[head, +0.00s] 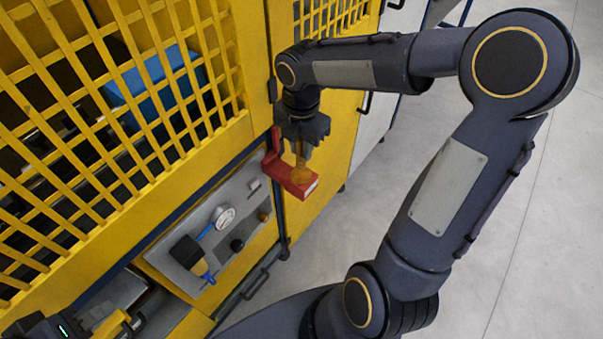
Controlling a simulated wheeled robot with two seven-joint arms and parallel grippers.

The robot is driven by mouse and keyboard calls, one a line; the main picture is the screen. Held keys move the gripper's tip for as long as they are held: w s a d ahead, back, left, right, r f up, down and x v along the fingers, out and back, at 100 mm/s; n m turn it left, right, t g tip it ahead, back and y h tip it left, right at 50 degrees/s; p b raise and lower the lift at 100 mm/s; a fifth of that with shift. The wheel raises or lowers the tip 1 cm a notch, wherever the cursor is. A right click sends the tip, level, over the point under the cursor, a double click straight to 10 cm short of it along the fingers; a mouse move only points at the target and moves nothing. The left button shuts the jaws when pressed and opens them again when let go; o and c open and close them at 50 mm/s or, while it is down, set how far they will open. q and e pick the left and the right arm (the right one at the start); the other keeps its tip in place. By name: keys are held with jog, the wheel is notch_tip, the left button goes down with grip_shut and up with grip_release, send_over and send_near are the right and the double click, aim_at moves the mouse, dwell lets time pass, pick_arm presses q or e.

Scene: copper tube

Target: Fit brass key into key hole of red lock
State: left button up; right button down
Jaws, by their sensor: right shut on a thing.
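The red lock (271,163) sticks out from the edge of the yellow cabinet, at the middle of the head view. The brass key (300,173) is a gold-coloured piece, upright at the lock, with its round lower part against or just in front of the red body. My right gripper (301,150) comes down from above and is shut on the upper part of the brass key. The key hole is hidden, and I cannot tell whether the key is inside it.
A blue bin (160,80) is behind the yellow grating. A dark device with a green light (40,329) is at the lower left. Grey floor lies open at right.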

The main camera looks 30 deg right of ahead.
aim_at(301, 167)
notch_tip(301, 167, down, 4)
jog(key=shift+r, duration=0.1)
jog(key=shift+f+b, duration=0.3)
jog(key=shift+f, duration=1.55)
jog(key=shift+f, duration=0.15)
jog(key=c, duration=1.3)
grip_release()
jog(key=shift+o, duration=0.2)
